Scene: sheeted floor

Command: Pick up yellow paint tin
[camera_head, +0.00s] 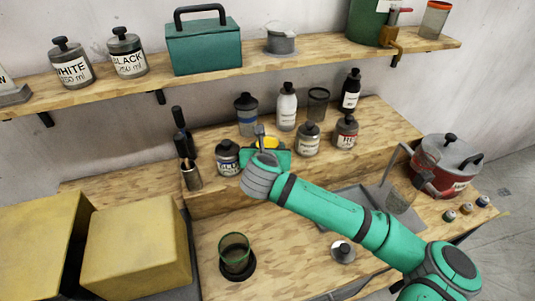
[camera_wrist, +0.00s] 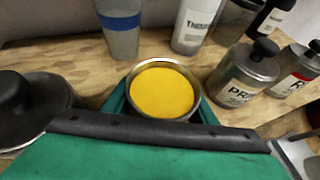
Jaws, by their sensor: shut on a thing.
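The yellow paint tin (camera_wrist: 162,90) is a round metal tin with a yellow face, seen from above in the wrist view. In the head view only a yellow patch of the tin (camera_head: 267,142) shows above my wrist, on the raised wooden step. My green gripper (camera_wrist: 160,113) has its fingers on both sides of the tin and is shut on it. In the head view the gripper (camera_head: 270,157) is mostly hidden behind my own wrist. Whether the tin touches the wood beneath cannot be told.
A grey bottle with a blue band (camera_head: 246,115) and a thinner bottle (camera_head: 287,107) stand behind. A wooden shelf (camera_head: 345,52) runs above.

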